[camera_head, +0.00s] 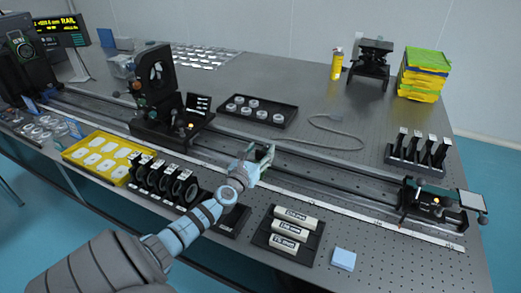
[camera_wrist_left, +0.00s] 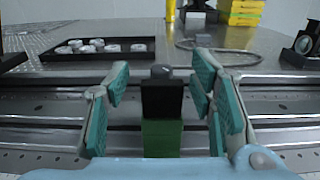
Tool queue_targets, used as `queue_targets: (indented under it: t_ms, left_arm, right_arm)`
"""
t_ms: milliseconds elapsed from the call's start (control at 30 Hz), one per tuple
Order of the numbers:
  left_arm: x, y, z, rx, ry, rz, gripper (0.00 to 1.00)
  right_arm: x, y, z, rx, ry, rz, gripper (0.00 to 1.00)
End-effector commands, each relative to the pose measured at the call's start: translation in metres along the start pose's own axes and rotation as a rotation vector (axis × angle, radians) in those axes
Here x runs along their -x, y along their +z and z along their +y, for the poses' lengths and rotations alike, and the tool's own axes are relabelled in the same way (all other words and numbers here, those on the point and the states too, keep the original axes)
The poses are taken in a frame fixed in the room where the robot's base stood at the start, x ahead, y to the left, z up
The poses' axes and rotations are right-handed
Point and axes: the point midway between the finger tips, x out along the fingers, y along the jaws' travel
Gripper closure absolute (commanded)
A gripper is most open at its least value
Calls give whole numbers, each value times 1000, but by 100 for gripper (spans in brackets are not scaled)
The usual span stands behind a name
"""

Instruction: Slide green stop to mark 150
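The green stop (camera_wrist_left: 162,134) shows in the left wrist view as a green block with a black upper part and a grey knob on top. It sits on the rail (camera_wrist_left: 50,108). My left gripper (camera_wrist_left: 160,105) is open, with one teal-padded finger on each side of the stop and a visible gap on both sides. In the head view my left gripper (camera_head: 259,162) is over the middle of the long rail (camera_head: 325,178), and the stop is hard to tell apart from the fingers there. The scale strip (camera_head: 330,212) runs along the rail's front; its numbers are too small to read. My right gripper is not in view.
A black lens mount carriage (camera_head: 160,125) stands left on the rail, and another carriage (camera_head: 436,205) stands at its right end. A tray of labelled white blocks (camera_head: 262,240), a blue pad (camera_head: 343,259) and dark lens holders (camera_head: 165,180) lie in front. A cable (camera_head: 335,135) lies behind.

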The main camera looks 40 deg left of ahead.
Motion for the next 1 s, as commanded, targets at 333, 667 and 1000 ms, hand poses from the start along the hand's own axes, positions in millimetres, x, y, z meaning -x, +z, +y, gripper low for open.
queue_targets:
  t_ms: [333, 667, 1000]
  left_arm:
    - [26, -1, 0, -1, -3, 1, 50]
    - [110, -1, 0, 0, -2, 3, 50]
    - [121, 0, 0, 1, 0, -1, 50]
  right_arm:
    - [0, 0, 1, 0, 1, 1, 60]
    - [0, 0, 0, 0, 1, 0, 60]
    - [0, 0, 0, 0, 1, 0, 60]
